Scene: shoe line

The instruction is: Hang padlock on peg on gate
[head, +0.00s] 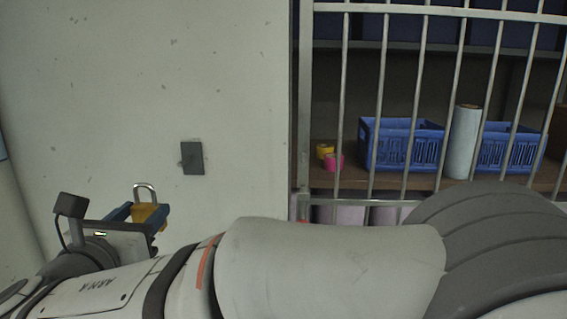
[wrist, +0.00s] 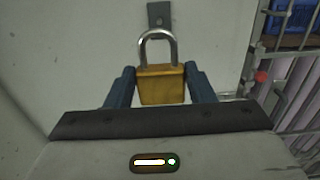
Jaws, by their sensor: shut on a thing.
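A brass padlock (wrist: 162,86) with a silver shackle stands upright between the two blue fingers of my gripper (wrist: 160,80), which is shut on its body. The shackle points up and looks closed. In the head view, the padlock (head: 148,212) and my gripper (head: 143,214) are at the lower left, in front of the pale wall panel. A dark grey plate (head: 192,158) is on that panel, above and right of the padlock. In the wrist view the plate (wrist: 158,14) appears just above the shackle; a small peg on it is hard to make out. The barred metal gate (head: 380,100) is at the right.
Behind the bars, a shelf holds blue crates (head: 402,148), a pale roll (head: 463,142) and yellow and pink tape rolls (head: 333,161). A red knob (wrist: 261,76) shows by the gate's edge in the wrist view. The pale panel (head: 130,80) around the plate is clear.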

